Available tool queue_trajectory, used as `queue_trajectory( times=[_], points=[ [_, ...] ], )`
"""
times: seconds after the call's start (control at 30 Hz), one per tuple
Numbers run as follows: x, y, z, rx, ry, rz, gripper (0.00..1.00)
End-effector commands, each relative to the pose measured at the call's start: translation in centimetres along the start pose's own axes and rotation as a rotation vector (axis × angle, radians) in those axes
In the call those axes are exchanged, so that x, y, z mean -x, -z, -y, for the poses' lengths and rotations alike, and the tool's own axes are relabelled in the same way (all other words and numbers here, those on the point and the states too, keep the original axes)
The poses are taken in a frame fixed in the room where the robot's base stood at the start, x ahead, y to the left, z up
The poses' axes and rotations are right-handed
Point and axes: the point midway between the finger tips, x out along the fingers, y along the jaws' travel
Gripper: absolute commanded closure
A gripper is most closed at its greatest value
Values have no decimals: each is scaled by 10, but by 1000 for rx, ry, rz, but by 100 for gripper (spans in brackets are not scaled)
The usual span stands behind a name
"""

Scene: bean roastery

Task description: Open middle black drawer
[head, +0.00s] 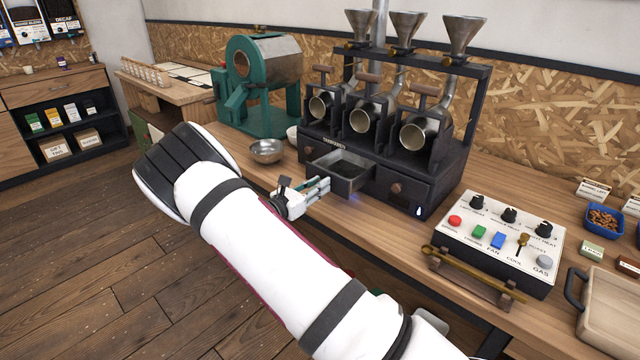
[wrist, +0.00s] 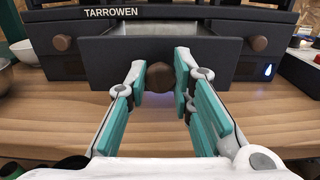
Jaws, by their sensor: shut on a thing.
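The middle black drawer (head: 345,173) of the black sample roaster is pulled partly out, and its open top shows a dark inside. In the wrist view the drawer front (wrist: 203,61) faces me, with a round brown knob (wrist: 160,78) at its middle. My gripper (wrist: 162,79) has its teal-padded fingers on either side of the knob and is shut on it. In the head view my gripper (head: 322,187) is at the drawer's front, and it hides the knob there.
Closed drawers with brown knobs flank it, left (wrist: 61,43) and right (wrist: 258,44). A metal bowl (head: 266,150) stands to the left on the wooden counter. A control box (head: 499,240) with buttons and a wooden tray (head: 610,315) lie to the right.

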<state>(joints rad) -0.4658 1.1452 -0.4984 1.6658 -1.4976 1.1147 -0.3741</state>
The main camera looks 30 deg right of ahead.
Motion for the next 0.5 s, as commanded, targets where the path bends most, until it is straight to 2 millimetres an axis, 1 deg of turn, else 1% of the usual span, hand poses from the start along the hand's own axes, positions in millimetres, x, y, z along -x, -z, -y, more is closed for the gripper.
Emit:
queue_trajectory(
  times=[0.03, 0.1, 0.37, 0.5],
  points=[
    [0, 0, 0, 0, 0, 1, 74],
    [0, 0, 0, 0, 0, 1, 58],
    [0, 0, 0, 1, 0, 1, 58],
    [5, 0, 0, 0, -2, 0, 58]
  ],
)
